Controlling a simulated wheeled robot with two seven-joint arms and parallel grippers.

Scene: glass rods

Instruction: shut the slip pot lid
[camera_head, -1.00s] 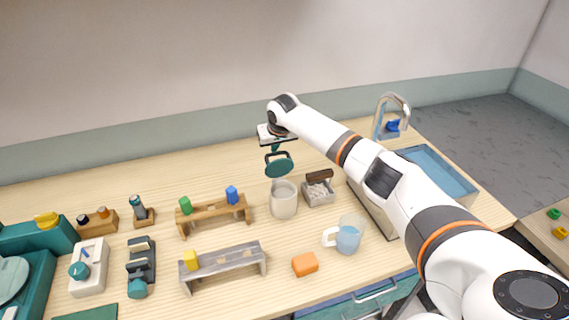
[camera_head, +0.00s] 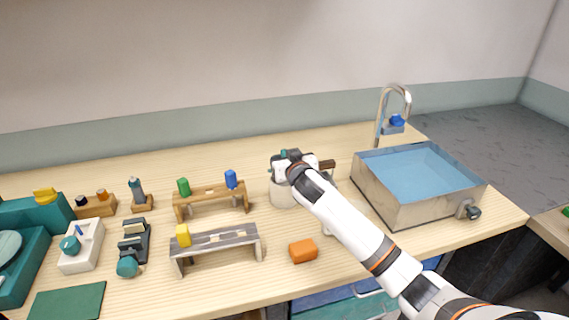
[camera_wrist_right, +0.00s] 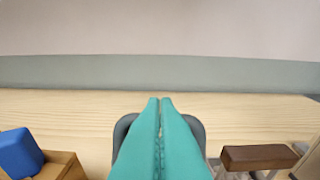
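The slip pot (camera_head: 283,194) is a pale grey pot near the middle of the table. My right gripper (camera_head: 284,153) is over its top, with the hand and forearm hiding the mouth. In the right wrist view its teal fingers (camera_wrist_right: 160,99) are pressed together with nothing seen between them, pointing toward the back wall. A dark rounded shape (camera_wrist_right: 196,128) shows on both sides below the fingers; it may be the lid, but I cannot tell. The lid is not clearly visible in the head view, so its angle is hidden. My left gripper is out of view.
A wooden rack (camera_head: 211,200) with a green and a blue piece stands left of the pot, a grey rack (camera_head: 215,241) in front of it. An orange block (camera_head: 303,251) lies in front. A basket's brown handle (camera_head: 327,164) and a sink (camera_head: 387,195) are right.

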